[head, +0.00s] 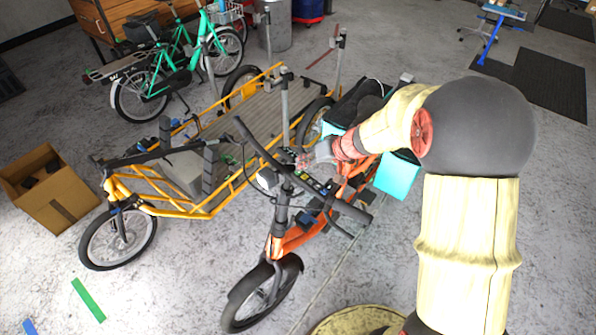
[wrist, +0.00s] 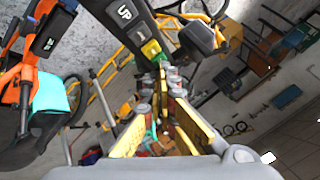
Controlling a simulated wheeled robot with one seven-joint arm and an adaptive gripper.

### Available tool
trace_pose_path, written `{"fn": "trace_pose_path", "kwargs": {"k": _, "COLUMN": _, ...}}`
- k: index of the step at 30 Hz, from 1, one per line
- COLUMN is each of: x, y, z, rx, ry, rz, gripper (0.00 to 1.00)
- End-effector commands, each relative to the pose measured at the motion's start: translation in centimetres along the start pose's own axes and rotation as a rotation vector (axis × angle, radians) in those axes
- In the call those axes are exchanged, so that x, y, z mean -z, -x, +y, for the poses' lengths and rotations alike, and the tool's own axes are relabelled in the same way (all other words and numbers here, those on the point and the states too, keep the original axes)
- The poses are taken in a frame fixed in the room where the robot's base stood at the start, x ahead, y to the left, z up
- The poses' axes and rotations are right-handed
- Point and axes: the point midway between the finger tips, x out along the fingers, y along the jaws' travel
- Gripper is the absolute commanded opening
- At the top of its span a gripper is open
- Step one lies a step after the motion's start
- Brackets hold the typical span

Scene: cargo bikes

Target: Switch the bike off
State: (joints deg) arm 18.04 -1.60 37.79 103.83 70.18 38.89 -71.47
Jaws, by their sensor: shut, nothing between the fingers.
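The orange cargo bike (head: 300,238) stands in the middle of the head view, with its black handlebar slanting across it. A dark control panel (head: 318,186) with small coloured buttons sits at the handlebar. In the wrist view the panel (wrist: 122,14) bears the letters "UP", a grey key and a yellow-green button (wrist: 151,50). My gripper (head: 304,160) is shut and empty, above the panel. In the wrist view my gripper's tips (wrist: 162,70) are close to the yellow-green button; I cannot tell whether they touch it. No switch is clearly labelled off.
A yellow cargo bike (head: 190,208) with a flat bed stands close on the left. Teal bikes (head: 150,85) stand behind it. A cardboard box (head: 50,190) is at far left. A teal pannier (head: 398,175) hangs beside my arm.

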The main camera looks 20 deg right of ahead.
Motion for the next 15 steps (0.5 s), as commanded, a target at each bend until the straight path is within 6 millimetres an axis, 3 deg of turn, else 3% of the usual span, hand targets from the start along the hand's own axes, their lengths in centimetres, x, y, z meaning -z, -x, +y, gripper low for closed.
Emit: {"fn": "trace_pose_path", "kwargs": {"k": 15, "x": 0.45, "y": 0.6, "z": -0.45, "rx": 0.0, "ry": 0.001, "rz": 0.001, "gripper": 0.0}}
